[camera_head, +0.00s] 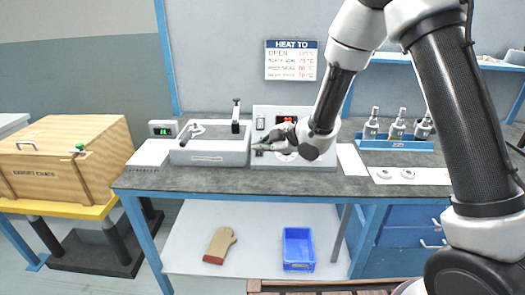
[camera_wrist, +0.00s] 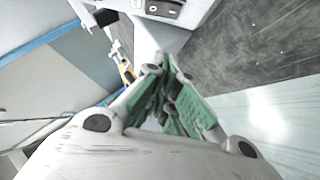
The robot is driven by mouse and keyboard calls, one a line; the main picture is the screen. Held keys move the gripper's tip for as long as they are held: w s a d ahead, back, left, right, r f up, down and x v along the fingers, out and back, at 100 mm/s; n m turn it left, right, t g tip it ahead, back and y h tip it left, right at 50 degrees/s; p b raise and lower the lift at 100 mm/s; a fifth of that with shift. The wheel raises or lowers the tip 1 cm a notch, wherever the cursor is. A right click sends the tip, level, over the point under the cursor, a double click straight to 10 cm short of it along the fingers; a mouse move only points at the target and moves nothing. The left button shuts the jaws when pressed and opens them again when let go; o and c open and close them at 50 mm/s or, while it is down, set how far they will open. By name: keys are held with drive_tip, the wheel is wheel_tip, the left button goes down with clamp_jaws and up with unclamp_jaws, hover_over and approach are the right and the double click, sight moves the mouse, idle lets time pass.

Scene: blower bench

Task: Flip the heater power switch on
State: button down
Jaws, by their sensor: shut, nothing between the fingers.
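The heater control box (camera_head: 312,112) is a pale unit with a red lit display, at the back of the bench in the head view. In the wrist view a dark switch panel (camera_wrist: 163,9) on a pale surface shows at the top edge. Which of these is the power switch, and its position, I cannot tell. My gripper (camera_head: 257,148) is shut and empty, its tips low at the left front of the box. Its green-padded fingers (camera_wrist: 166,68) also show in the wrist view. Contact is not clear.
A pale tray-like unit (camera_head: 182,157) stands just left of the box. A wooden crate (camera_head: 115,150) stands far left.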

drive_tip(key=s+f+v, duration=0.1)
drive_tip(key=v, duration=0.7)
drive_tip(key=shift+d+r, duration=0.25)
drive_tip(key=shift+d, duration=0.1)
drive_tip(key=shift+s, duration=0.1)
